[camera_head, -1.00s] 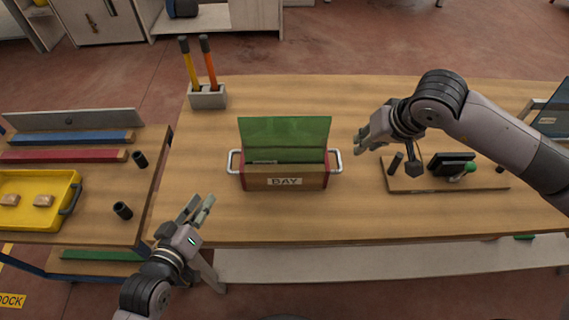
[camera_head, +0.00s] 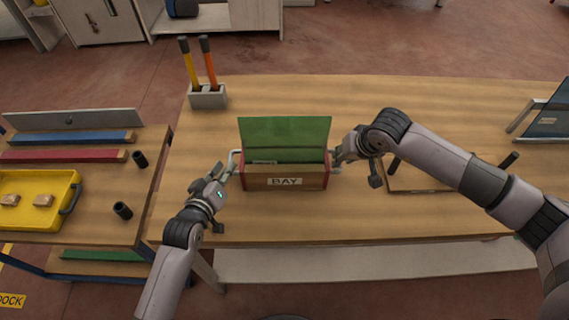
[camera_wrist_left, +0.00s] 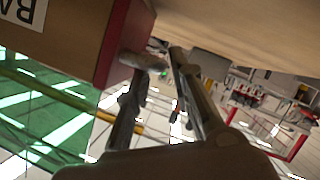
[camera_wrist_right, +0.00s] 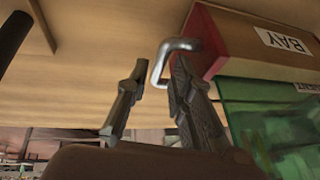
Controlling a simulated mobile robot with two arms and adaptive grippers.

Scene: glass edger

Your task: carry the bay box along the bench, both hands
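The bay box (camera_head: 285,178) is a wooden box with red ends, a BAY label and green sheets standing in it. It sits upright on the bench (camera_head: 420,95). My left gripper (camera_head: 226,172) is at its left handle (camera_head: 234,160); in the left wrist view my left gripper (camera_wrist_left: 157,70) has its fingers apart, with the handle end near the tips. My right gripper (camera_head: 340,158) is at the right end. In the right wrist view the bent metal handle (camera_wrist_right: 176,46) comes down between the parted fingers of my right gripper (camera_wrist_right: 155,75). Contact is unclear.
A grey holder (camera_head: 208,97) with two tools stands at the back left. A wooden board (camera_head: 420,176) lies to the right, partly hidden by my right arm. A framed panel (camera_head: 548,118) stands at the right end. A side table with a yellow tray (camera_head: 40,221) is left.

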